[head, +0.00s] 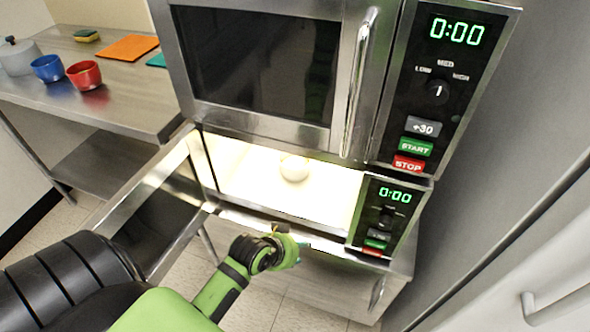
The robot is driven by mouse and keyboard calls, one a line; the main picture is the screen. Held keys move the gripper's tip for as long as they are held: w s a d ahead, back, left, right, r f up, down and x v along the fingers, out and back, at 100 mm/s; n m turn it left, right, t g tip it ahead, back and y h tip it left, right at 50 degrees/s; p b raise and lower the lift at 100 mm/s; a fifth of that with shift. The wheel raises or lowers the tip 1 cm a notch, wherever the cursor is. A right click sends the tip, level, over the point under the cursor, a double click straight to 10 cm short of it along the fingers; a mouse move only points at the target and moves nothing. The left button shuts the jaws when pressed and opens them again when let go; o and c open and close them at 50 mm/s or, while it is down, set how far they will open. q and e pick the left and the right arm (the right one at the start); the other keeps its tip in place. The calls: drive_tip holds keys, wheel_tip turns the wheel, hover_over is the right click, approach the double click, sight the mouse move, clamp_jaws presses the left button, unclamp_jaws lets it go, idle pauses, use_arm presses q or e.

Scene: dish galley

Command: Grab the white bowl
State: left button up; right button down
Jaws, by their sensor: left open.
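The white bowl (294,169) sits inside the lit lower microwave (225,160), toward the back. It looks small and pale against the bright interior. My left gripper (297,243) is in front of and below the microwave's opening, apart from the bowl. It is open, and nothing shows between its fingers. The fingers are small and partly hidden by the wrist. My right gripper is out of view.
The lower microwave's door (165,210) stands open to the left. A closed upper microwave (262,65) sits directly above. A white cabinet (520,280) stands at right.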

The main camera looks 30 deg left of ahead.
use_arm(q)
drive_tip(key=w+a+r+t, duration=0.2)
drive_tip(key=w+r, duration=0.2)
drive_tip(key=r, duration=0.2)
drive_tip(key=n+t, duration=0.1)
drive_tip(key=t, duration=0.3)
approach(306, 167)
drive_tip(key=w, duration=0.2)
drive_tip(key=w+d+f, duration=0.1)
drive_tip(key=shift+w+y, duration=0.15)
drive_tip(key=shift+y, duration=0.25)
drive_tip(key=x, duration=0.7)
drive_tip(key=shift+a+f+b, duration=0.2)
drive_tip(key=shift+f+b, duration=0.1)
drive_tip(key=shift+b, duration=0.1)
drive_tip(key=shift+c, duration=0.4)
clamp_jaws()
drive_tip(key=shift+r, duration=0.15)
